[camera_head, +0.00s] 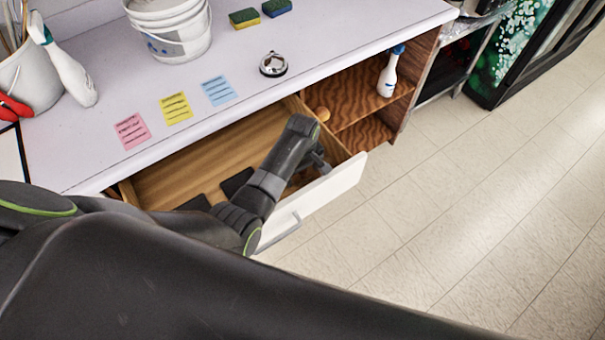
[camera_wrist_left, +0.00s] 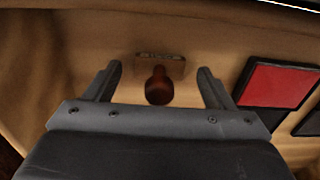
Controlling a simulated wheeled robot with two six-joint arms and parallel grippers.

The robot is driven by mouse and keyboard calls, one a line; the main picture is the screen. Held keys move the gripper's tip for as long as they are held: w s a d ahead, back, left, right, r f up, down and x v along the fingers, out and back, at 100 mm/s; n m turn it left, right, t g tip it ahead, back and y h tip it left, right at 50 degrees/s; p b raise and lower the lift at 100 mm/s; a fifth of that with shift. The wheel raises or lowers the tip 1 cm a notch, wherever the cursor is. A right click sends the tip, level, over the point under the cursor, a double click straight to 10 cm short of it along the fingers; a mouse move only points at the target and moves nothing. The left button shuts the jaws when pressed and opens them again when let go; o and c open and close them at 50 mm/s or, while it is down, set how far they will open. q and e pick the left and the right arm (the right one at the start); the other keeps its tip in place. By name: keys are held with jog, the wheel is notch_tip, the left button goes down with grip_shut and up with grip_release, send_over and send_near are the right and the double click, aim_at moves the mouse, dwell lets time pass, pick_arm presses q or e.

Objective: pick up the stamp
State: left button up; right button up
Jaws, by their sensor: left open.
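The stamp (camera_wrist_left: 159,88) shows in the left wrist view, with a dark brown rounded handle and a paler rectangular base. It is on the wooden floor of the open drawer (camera_head: 185,180). My left gripper (camera_head: 318,162) reaches down into the right end of the drawer. In the left wrist view my open fingers (camera_wrist_left: 160,84) are on either side of the stamp's handle, with a gap on both sides. I cannot make out the stamp in the head view, where my arm and gripper cover that part of the drawer. My right gripper is not in view.
A red ink pad (camera_wrist_left: 280,86) lies right of the stamp in the wrist view; dark pads (camera_head: 237,181) show in the drawer. The white drawer front (camera_head: 320,200) stands close by. The counter (camera_head: 110,90) holds a bell (camera_head: 273,65), notes and a bucket (camera_head: 170,30).

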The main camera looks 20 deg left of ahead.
pick_arm(q)
jog(key=shift+f, duration=0.15)
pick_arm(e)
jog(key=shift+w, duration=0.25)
pick_arm(q)
jog(key=c, duration=1.1)
jog(key=shift+o, duration=0.2)
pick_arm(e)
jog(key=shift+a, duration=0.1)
pick_arm(q)
notch_tip(320, 180, up, 10)
jog(key=shift+r, duration=0.1)
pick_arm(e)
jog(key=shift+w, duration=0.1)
